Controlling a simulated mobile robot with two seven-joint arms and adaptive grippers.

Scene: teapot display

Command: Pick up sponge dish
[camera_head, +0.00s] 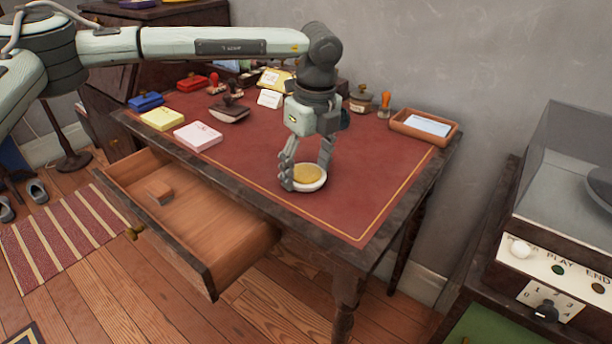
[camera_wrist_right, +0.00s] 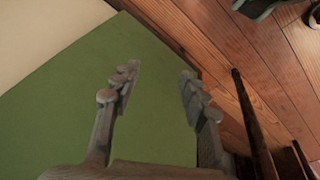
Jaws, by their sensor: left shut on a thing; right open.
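The sponge dish (camera_head: 309,177) is a small round white dish with a yellow sponge in it. It is at the front right part of the red desk top in the head view. My left gripper (camera_head: 307,180) comes down from above with its fingers on either side of the dish and is shut on it. The dish appears to be on or just above the desk; I cannot tell which. My right gripper (camera_wrist_right: 160,85) is open and empty in the right wrist view, above a green surface.
The desk (camera_head: 257,146) has an open drawer (camera_head: 210,240) at its front with a small brown block (camera_head: 159,192) inside. A pink notepad (camera_head: 198,136), a rocker blotter (camera_head: 229,112) and a tray with paper (camera_head: 424,127) stand on the desk. A control box (camera_head: 560,265) is at the right.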

